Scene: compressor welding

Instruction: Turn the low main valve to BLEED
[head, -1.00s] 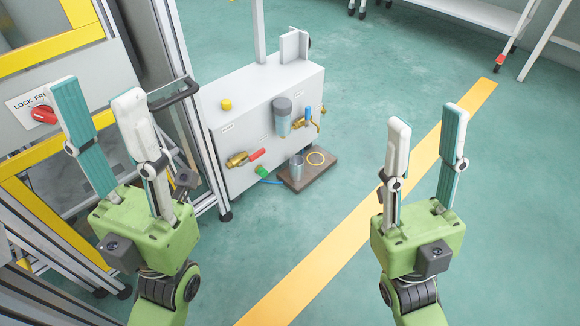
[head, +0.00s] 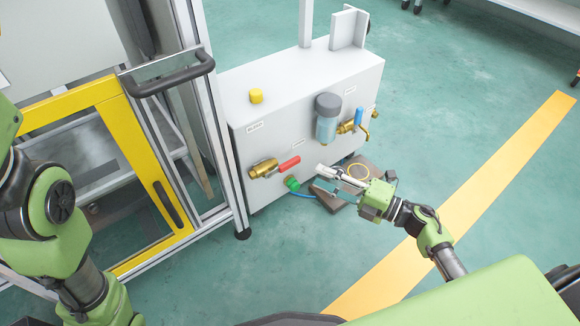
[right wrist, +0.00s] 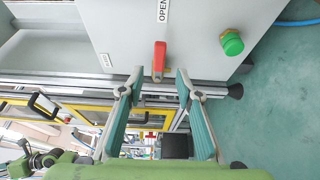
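The low main valve is a brass valve (head: 264,168) with a red lever (head: 289,164) on the front of the grey cabinet. The lever points right along the panel in the head view. In the right wrist view the red lever (right wrist: 159,58) stands just beyond the fingertips, between their lines, under an OPEN label (right wrist: 163,10). A second label (right wrist: 106,60) sits to its left, too small to read surely. My right gripper (head: 319,180) is open and empty, right of the lever, fingers toward it; its fingers (right wrist: 159,82) look apart from the lever. My left gripper is out of view; only its arm shows.
A green knob (head: 292,183) sits just below the lever. A clear filter bowl (head: 327,126) and a blue-handled brass valve (head: 358,118) are to the right. A yellow-framed door (head: 120,120) stands left. A brown block (head: 371,172) lies on the floor.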

